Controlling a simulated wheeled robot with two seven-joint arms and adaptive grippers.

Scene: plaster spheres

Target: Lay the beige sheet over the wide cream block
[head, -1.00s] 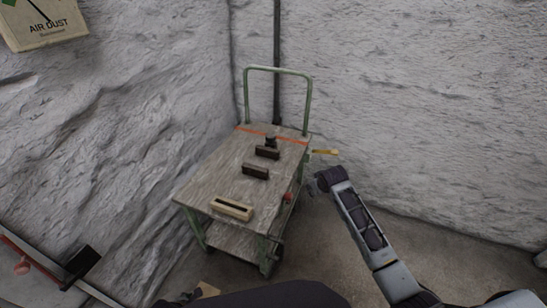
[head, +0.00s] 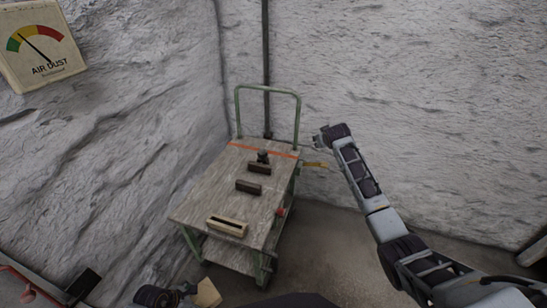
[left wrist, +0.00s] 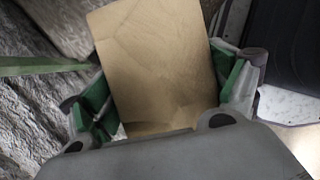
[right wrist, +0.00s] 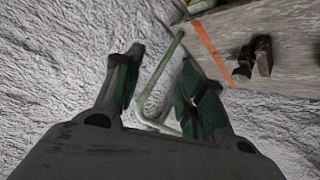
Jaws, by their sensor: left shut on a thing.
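The beige sheet (head: 208,293) shows at the bottom of the head view, beside my left gripper (head: 190,291). In the left wrist view the sheet (left wrist: 155,60) stands between the two fingers of my left gripper, which is shut on it. The wide cream block (head: 227,227), with a dark slot along its top, lies at the near end of the cart top, apart from the sheet. My right gripper (head: 319,138) is raised beside the cart's far end. In the right wrist view its fingers (right wrist: 160,75) are apart with nothing held between them.
The cart (head: 196,205) has a green push handle (head: 267,89) at its far end. Two dark blocks (head: 248,187) (head: 259,169) and a small black object (head: 262,156) stand on it. Rough walls close in behind and at left. A dust gauge (head: 42,50) hangs upper left.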

